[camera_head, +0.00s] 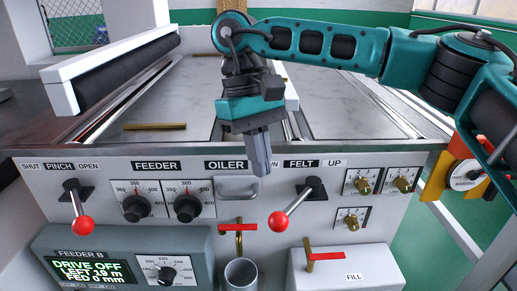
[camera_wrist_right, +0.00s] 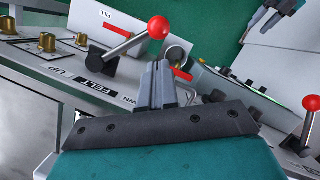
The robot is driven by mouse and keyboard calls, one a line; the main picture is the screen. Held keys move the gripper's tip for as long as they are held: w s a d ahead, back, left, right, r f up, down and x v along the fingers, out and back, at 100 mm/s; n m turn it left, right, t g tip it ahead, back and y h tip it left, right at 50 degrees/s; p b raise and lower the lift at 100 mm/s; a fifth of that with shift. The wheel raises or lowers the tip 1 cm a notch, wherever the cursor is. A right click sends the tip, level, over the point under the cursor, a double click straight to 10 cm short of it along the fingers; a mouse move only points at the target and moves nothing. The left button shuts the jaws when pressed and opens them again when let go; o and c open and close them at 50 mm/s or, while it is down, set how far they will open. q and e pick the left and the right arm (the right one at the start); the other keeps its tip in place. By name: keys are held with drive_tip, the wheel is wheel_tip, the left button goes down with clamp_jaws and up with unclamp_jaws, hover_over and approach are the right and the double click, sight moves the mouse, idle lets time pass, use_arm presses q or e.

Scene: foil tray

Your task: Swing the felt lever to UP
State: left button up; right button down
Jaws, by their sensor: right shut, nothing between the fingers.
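The felt lever has a red ball (camera_head: 278,221) on a metal rod that runs from a black pivot (camera_head: 315,187) under the FELT label. The rod slants down and left, toward the DOWN side, away from UP. The red ball (camera_wrist_right: 158,27) also shows in the right wrist view. My right gripper (camera_head: 261,172) is shut and empty, pointing down in front of the panel, above and left of the ball. In the right wrist view its fingers (camera_wrist_right: 158,68) look apart from the lever. My left gripper is not in the head view.
The pinch lever (camera_head: 83,224) stands far left. Feeder dials (camera_head: 188,207) and the oiler handle (camera_head: 237,187) lie left of the felt lever. A red-handled tap (camera_head: 238,226) over a metal cup (camera_head: 240,273) is close below the gripper. Brass knobs (camera_head: 362,186) sit to the right.

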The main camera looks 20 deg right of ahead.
sight(296, 203)
drive_tip(key=x, duration=0.6)
drive_tip(key=shift+s, duration=0.1)
idle(0.4)
